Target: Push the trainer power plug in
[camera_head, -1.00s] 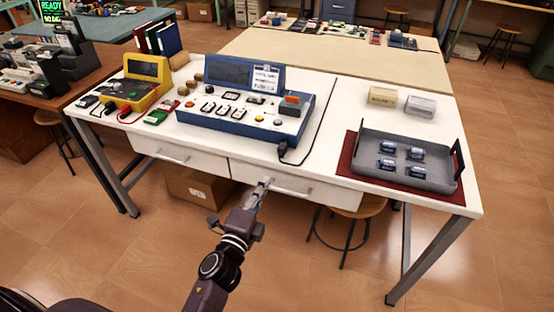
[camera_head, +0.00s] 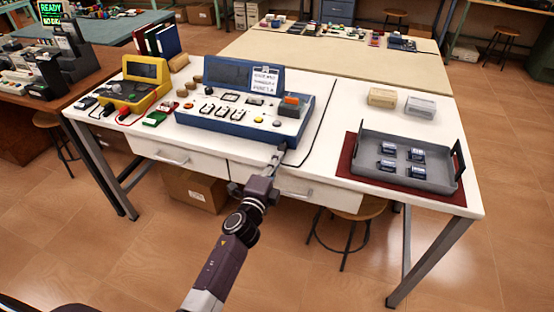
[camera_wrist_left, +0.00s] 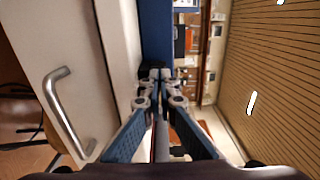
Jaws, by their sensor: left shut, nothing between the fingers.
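The blue trainer (camera_head: 212,117) stands on the white table, with switches, knobs and a raised screen. Its blue side fills the top middle of the left wrist view (camera_wrist_left: 156,35). A black cable (camera_head: 318,125) runs over the table to the trainer's front right corner. My right gripper is out of view.
A grey tray (camera_head: 372,173) with several small cells is at the right, with two small boxes (camera_head: 383,97) behind it. A yellow meter (camera_head: 146,84) is at the left. Drawer handles (camera_head: 172,161) stick out below the table's front edge.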

